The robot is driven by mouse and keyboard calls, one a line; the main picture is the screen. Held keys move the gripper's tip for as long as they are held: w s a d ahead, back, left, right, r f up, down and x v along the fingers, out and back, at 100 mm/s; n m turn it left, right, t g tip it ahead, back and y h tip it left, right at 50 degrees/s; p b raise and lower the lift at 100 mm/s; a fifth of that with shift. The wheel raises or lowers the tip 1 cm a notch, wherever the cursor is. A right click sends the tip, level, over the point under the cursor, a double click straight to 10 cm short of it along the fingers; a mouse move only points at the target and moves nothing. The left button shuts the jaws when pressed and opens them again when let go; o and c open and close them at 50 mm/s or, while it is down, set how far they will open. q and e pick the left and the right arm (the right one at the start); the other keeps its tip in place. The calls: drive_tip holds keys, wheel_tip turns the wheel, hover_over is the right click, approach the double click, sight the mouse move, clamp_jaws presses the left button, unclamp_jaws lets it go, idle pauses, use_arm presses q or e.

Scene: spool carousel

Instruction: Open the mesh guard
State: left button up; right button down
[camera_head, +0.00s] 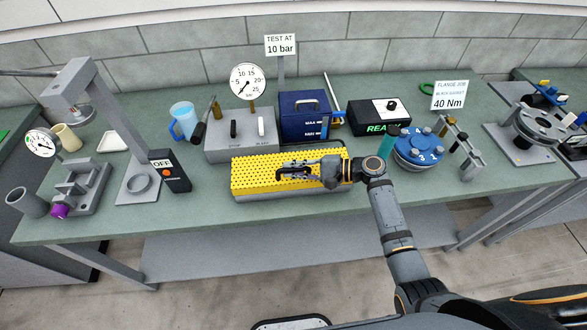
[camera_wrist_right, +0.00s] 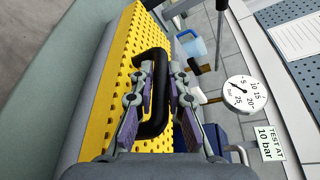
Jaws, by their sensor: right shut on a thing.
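The yellow perforated mesh guard (camera_head: 258,172) lies flat over a grey base at the front middle of the bench in the head view. It also fills much of the right wrist view (camera_wrist_right: 118,62). A black bar handle (camera_wrist_right: 152,62) stands on the guard. My right gripper (camera_head: 296,171) reaches in from the right over the guard. In the wrist view its two fingers (camera_wrist_right: 154,95) are on either side of the handle bar and shut on it. The guard appears down on its base. My left gripper is not in view.
Behind the guard stand a grey box with levers (camera_head: 242,142), a pressure gauge (camera_head: 248,82) and a blue box (camera_head: 306,122). A blue flange (camera_head: 420,150) is to the right. A black switch box (camera_head: 170,172) and a grey press frame (camera_head: 118,125) are to the left.

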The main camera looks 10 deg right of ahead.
sight(291, 160)
drive_tip(key=shift+w+r, duration=0.15)
drive_tip(key=shift+r, duration=0.1)
drive_tip(key=shift+w+r, duration=0.4)
drive_tip(key=shift+r, duration=0.05)
drive_tip(key=w+r+m+p, duration=0.1)
drive_tip(key=w+r+p, duration=0.1)
drive_tip(key=shift+w+r+g, duration=0.3)
drive_tip(key=shift+w+r+m+h+p, duration=0.3)
drive_tip(key=shift+w+m+p, duration=0.2)
drive_tip(key=shift+w+p, duration=0.1)
drive_tip(key=shift+w+r+m+g, duration=0.15)
drive_tip(key=shift+w+m+g, duration=0.45)
drive_tip(key=shift+w, duration=0.25)
drive_tip(key=c, duration=1.6)
unclamp_jaws()
drive_tip(key=shift+s, duration=0.15)
